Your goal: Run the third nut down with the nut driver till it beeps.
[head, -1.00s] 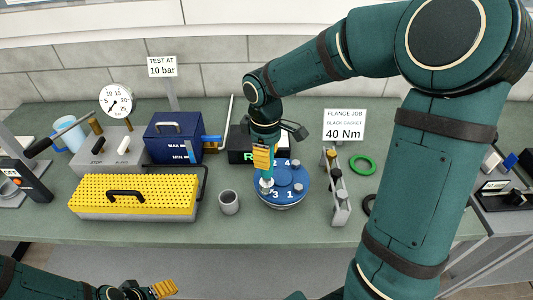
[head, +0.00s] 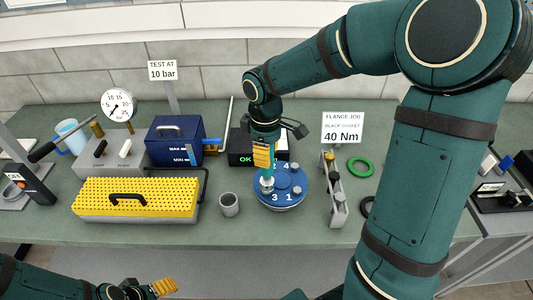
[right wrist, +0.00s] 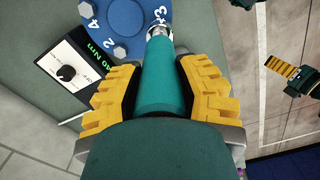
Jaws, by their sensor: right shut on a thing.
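My right gripper (head: 264,156) is shut on the teal nut driver, its yellow fingers on both sides of the handle (right wrist: 162,85) in the right wrist view. The driver stands upright over the blue flange (head: 292,177). Its silver socket (head: 267,186) sits over the nut at the mark 3 and hides it. Bare bolt heads (right wrist: 120,51) show beside the marks 2 and 4. The black controller box (head: 240,158) behind the flange shows green OK; in the right wrist view its display ends in 40 Nm. My left gripper (head: 164,287) is low at the front, away from the bench; its opening is unclear.
A grey cup (head: 229,204) stands left of the flange. A grey rack (head: 335,195) and a green ring (head: 361,167) are to its right. A yellow perforated cover (head: 135,198) and a blue box (head: 175,140) fill the left side. A 40 Nm sign (head: 342,127) stands behind.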

